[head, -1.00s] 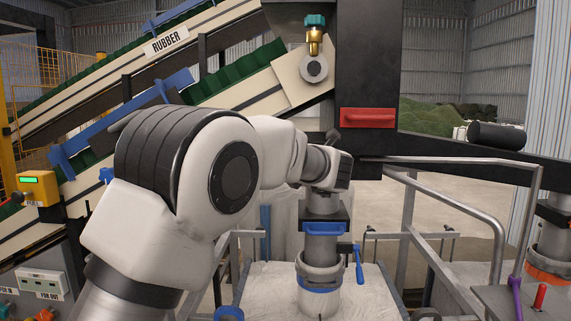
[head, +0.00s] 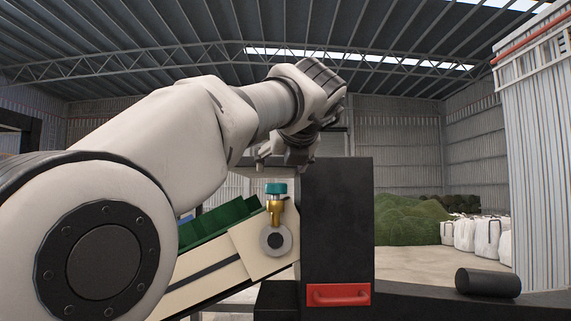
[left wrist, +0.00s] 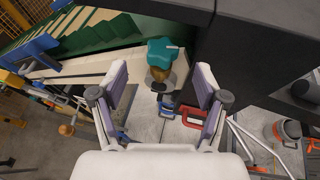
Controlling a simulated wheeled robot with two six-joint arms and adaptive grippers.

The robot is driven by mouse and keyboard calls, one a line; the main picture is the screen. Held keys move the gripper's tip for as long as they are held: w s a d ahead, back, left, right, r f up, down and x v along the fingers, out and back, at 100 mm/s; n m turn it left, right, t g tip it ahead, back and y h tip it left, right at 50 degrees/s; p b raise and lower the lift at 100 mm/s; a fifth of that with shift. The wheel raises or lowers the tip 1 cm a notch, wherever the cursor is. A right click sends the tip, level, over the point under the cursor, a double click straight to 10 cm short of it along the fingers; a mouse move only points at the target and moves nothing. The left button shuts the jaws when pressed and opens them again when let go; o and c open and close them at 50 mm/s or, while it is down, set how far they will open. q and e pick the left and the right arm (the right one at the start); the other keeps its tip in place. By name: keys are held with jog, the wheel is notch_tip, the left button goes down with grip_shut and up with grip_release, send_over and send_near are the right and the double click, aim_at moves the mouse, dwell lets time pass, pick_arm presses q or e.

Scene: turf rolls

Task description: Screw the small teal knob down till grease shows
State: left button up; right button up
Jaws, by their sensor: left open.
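The small teal knob (head: 276,189) sits upright on a brass cup (head: 275,212) at the upper end of the conveyor, beside a black post. In the left wrist view the teal knob (left wrist: 162,52) lies ahead, between and beyond the fingers. My left gripper (head: 276,160) is raised just above the knob in the head view, apart from it. Its fingers (left wrist: 160,78) are spread wide with nothing between them. No grease can be made out. My right gripper is not in view.
The black post (head: 336,230) with a red handle (head: 338,294) stands close to the right of the knob. A dark roller (head: 488,283) lies at right on a black beam. The conveyor's green belt (head: 220,221) slopes up from the left.

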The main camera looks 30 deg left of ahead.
aim_at(277, 184)
pick_arm(q)
jog(key=x, duration=0.3)
jog(key=p+x, duration=0.1)
jog(key=x, duration=0.2)
jog(key=d+p+x, duration=0.1)
jog(key=x, duration=0.2)
jog(key=shift+w+d+f, duration=0.1)
jog(key=shift+w+f, duration=0.2)
jog(key=shift+f, duration=0.1)
jog(key=shift+s+d+r, duration=0.1)
jog(key=shift+s+r, duration=0.05)
jog(key=shift+s, duration=0.35)
jog(key=shift+s+d+r, duration=0.1)
jog(key=shift+s+r, duration=0.1)
jog(key=shift+s, duration=0.5)
jog(key=c, duration=0.5)
jog(key=shift+w+d, duration=0.1)
jog(key=shift+w, duration=0.1)
jog(key=c, duration=0.5)
jog(key=shift+w+f, duration=0.1)
jog(key=shift+w, duration=0.1)
jog(key=shift+c, duration=0.8)
jog(key=shift+s, duration=0.1)
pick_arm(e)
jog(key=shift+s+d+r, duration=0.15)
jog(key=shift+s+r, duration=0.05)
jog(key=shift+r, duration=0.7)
